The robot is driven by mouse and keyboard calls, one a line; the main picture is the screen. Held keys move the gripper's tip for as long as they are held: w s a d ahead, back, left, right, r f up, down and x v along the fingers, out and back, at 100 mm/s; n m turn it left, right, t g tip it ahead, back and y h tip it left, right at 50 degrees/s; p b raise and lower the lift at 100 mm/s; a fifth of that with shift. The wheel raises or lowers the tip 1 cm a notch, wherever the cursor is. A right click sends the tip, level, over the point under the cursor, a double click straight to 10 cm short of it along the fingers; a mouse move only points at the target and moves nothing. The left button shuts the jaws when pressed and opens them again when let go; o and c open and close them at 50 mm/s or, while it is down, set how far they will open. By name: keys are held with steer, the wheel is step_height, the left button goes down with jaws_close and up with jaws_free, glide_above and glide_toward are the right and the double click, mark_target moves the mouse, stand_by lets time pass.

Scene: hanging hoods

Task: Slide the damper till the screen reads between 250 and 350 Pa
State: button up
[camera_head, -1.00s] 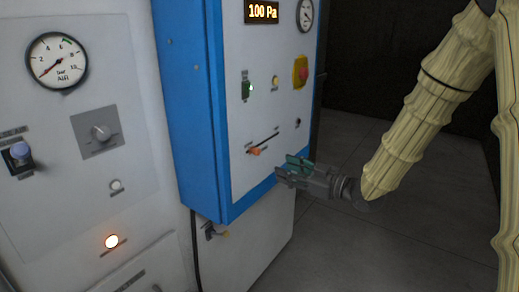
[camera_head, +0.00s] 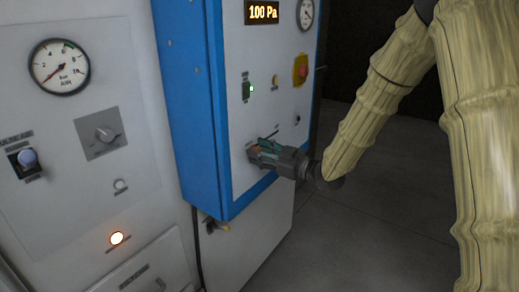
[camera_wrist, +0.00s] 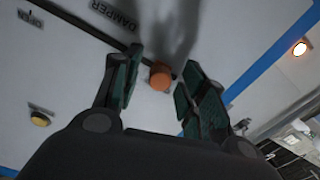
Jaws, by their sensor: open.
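The damper's orange knob (camera_wrist: 160,76) sits on a dark slot (camera_wrist: 82,23) that runs up to the left in the wrist view, beside the label DAMPER; an OPEN label (camera_wrist: 30,18) is at the far upper left. My gripper (camera_head: 259,150) is at the panel's lower left, covering most of the slot in the head view. In the wrist view my gripper (camera_wrist: 157,87) is open, with one finger on each side of the knob. I cannot tell whether either finger touches it.
A yellow button (camera_wrist: 40,119) shows at left in the wrist view. A gauge panel (camera_head: 80,140) stands at left. Open floor (camera_head: 380,230) lies at right.

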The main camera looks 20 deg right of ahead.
steer(key=shift+w+a, duration=0.15)
steer(key=shift+w, duration=0.05)
jaws_close()
steer(key=w+d, duration=0.1)
steer(key=d, duration=0.1)
steer(key=w+d+b, duration=0.1)
steer(key=w+d, duration=0.1)
steer(key=shift+w+d+f, duration=0.1)
steer(key=shift+w+d, duration=0.15)
steer(key=shift+d, duration=0.05)
jaws_free()
steer(key=shift+s, duration=0.1)
